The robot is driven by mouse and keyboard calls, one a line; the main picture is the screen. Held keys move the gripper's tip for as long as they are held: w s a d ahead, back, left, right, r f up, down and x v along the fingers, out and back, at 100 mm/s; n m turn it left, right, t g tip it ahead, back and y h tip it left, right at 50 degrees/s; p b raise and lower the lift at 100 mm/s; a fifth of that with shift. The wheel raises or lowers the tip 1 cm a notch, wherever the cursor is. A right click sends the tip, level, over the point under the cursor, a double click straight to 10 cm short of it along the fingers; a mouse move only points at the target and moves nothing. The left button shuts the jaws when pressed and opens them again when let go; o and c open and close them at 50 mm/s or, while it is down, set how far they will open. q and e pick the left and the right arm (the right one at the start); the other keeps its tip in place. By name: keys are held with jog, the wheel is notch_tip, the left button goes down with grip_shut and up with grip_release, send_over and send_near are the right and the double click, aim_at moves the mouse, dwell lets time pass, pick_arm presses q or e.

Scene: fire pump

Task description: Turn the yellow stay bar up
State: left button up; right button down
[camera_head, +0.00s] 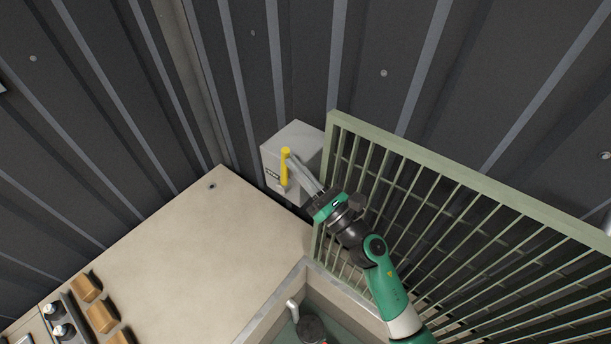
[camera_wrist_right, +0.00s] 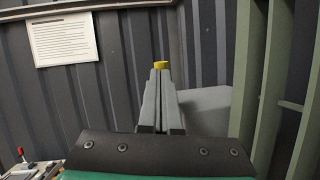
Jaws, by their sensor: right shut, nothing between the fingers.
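The yellow stay bar (camera_head: 284,167) is on the front of a grey box (camera_head: 296,138) at the wall and stands roughly upright in the head view. In the right wrist view only a small yellow piece of the bar (camera_wrist_right: 160,64) shows, just beyond the fingertips. My right gripper (camera_head: 293,164) is shut and empty, its tips close beside the upper part of the bar. I cannot tell whether they touch it. The right gripper also shows in the right wrist view (camera_wrist_right: 158,72), with its fingers together. My left gripper is not in view.
A green barred railing (camera_head: 430,160) stands right of the box, close to my right arm. A beige tabletop (camera_head: 210,240) lies at lower left, with brown blocks (camera_head: 101,317) on it. A sink-like basin (camera_head: 290,310) is below. A paper notice (camera_wrist_right: 63,40) hangs on the corrugated wall.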

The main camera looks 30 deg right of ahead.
jog(key=shift+x, duration=0.85)
jog(key=shift+a, duration=0.25)
jog(key=shift+s+r, duration=0.1)
jog(key=shift+s, duration=0.05)
jog(key=s+d+r+p, duration=0.2)
jog(key=s+r+p, duration=0.5)
jog(key=s, duration=0.3)
jog(key=shift+s, duration=0.25)
